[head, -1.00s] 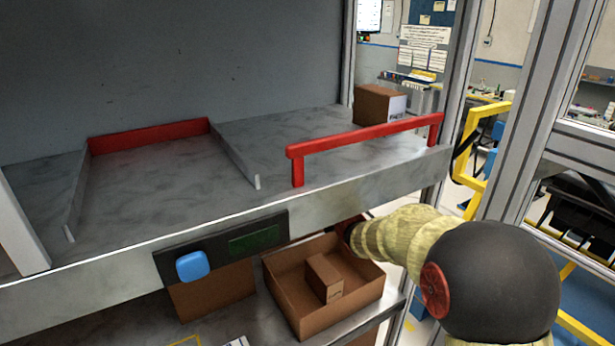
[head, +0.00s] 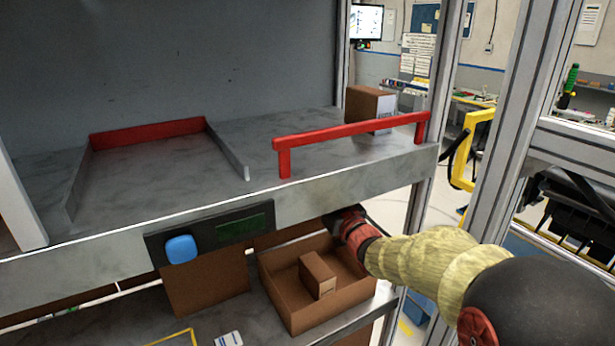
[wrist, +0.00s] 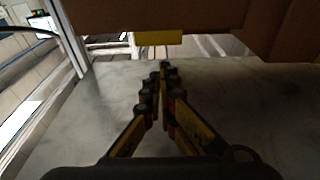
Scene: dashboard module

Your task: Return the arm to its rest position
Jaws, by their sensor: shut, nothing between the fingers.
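My gripper shows in the wrist view (wrist: 163,72), with its black and yellow fingers together and nothing between them. The fingers lie over a grey shelf surface (wrist: 75,125), and brown cardboard (wrist: 200,12) fills the top of that view, beyond the tips. In the head view my arm comes in from the lower right. Its red and black wrist end is at the right side of an open cardboard box, under the upper shelf's front edge. The fingers cannot be made out there.
The open box (head: 291,320) on the lower shelf holds a small carton (head: 318,275). The upper shelf (head: 330,198) has a red rail (head: 350,130) and a carton (head: 368,106). A panel with a blue button (head: 181,249) is on its front. A metal post (head: 425,215) stands right of the box.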

